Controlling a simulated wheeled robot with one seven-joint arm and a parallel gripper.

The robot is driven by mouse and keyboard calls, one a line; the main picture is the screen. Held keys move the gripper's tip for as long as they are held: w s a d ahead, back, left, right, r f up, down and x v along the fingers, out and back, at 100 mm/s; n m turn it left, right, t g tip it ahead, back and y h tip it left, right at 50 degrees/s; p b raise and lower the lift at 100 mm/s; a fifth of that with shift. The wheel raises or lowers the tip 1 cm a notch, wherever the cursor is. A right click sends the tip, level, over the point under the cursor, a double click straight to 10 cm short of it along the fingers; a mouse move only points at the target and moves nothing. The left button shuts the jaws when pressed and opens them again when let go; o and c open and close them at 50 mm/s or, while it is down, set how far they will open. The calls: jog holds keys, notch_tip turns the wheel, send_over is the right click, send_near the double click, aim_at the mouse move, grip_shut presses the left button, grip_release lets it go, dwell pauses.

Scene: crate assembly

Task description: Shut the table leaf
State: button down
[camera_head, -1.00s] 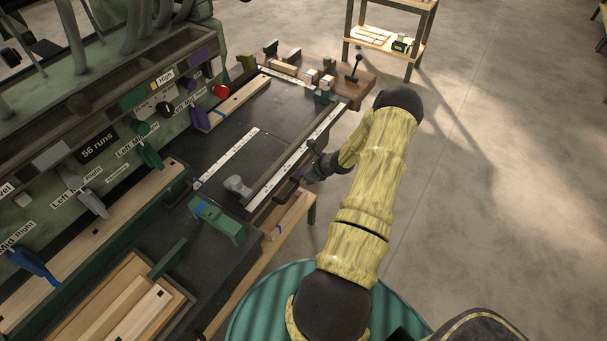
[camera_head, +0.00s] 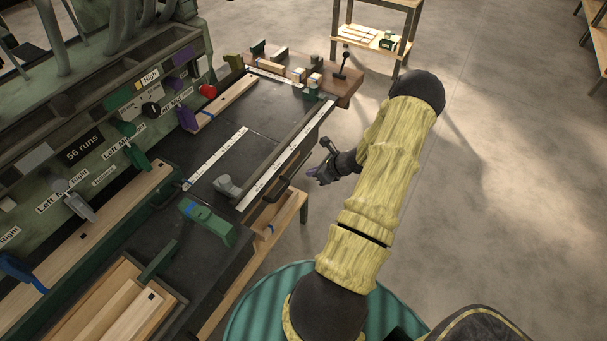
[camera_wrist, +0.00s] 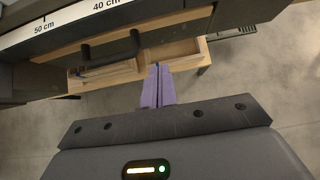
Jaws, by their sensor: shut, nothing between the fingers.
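The table leaf appears to be the dark flat panel (camera_head: 255,148) of the bench top, with a white scale strip along its right edge; I cannot tell its exact outline or hinge. A black bar handle (camera_head: 277,192) is at that edge, and it also shows in the wrist view (camera_wrist: 110,46). My gripper (camera_head: 318,172) is right of the edge, over open floor, apart from the handle. In the wrist view its purple fingers (camera_wrist: 157,80) are together and empty, pointing toward a wooden drawer-like box (camera_wrist: 180,50) below the edge.
A green machine with labelled levers (camera_head: 85,150) stands along the left. A grey clamp (camera_head: 228,186) and a green block (camera_head: 205,222) sit on the bench. A wooden shelf stand (camera_head: 370,38) is at the back. The floor (camera_head: 490,170) on the right is clear.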

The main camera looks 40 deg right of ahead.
jog(key=v, duration=0.4)
jog(key=shift+w+a, duration=0.1)
jog(key=shift+w, duration=0.1)
jog(key=shift+s, duration=0.2)
